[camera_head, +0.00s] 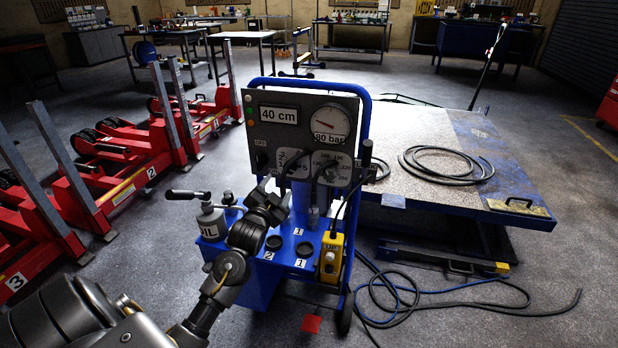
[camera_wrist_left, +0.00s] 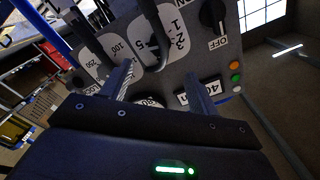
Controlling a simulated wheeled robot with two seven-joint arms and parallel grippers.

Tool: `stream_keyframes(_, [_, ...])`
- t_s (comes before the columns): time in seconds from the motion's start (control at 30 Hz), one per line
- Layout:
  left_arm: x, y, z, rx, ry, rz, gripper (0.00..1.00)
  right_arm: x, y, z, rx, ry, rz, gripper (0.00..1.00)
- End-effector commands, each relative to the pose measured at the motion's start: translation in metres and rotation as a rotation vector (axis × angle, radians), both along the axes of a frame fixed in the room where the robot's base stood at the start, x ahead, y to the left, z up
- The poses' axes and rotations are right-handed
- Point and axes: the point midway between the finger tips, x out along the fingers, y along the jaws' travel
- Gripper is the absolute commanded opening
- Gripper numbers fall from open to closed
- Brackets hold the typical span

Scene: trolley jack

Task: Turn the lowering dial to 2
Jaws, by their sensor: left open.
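The control panel (camera_head: 300,125) tops a blue cart. It carries a numbered dial (camera_head: 292,163) that I take for the lowering dial; it also shows in the left wrist view (camera_wrist_left: 176,38). Its scale shows 1, 2, 3 and 5, and a long dark handle (camera_wrist_left: 150,30) crosses its face. I cannot tell its exact setting. My left gripper (camera_head: 281,184) is in front of the panel's lower left part. In the left wrist view its two fingers (camera_wrist_left: 160,85) are spread and empty, near the dial handle; contact cannot be told. My right gripper is not in view.
A second dial (camera_head: 331,168), marked up to 250, sits close on the right. An OFF knob (camera_head: 262,160) is on the left. An oil can (camera_head: 211,222) and a yellow pendant (camera_head: 331,257) are on the cart. A lift table (camera_head: 440,200) stands behind.

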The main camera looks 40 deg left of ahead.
Motion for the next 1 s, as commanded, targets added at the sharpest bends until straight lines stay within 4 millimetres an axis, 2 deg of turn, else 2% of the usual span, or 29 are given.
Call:
stream_keyframes(0.17, [0.011,0.004,0.0,-0.002,0.002,0.001,0.61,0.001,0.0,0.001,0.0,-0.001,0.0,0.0])
stream_keyframes(0.5, [0.068,0.024,-0.001,-0.003,0.002,0.002,0.61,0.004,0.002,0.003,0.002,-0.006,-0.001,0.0])
stream_keyframes(0.7, [0.093,0.032,-0.001,-0.003,0.002,0.0,0.61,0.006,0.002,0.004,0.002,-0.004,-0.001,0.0])
stream_keyframes(1.0, [0.102,0.035,-0.001,-0.002,0.004,0.0,0.61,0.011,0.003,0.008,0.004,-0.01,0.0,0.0])
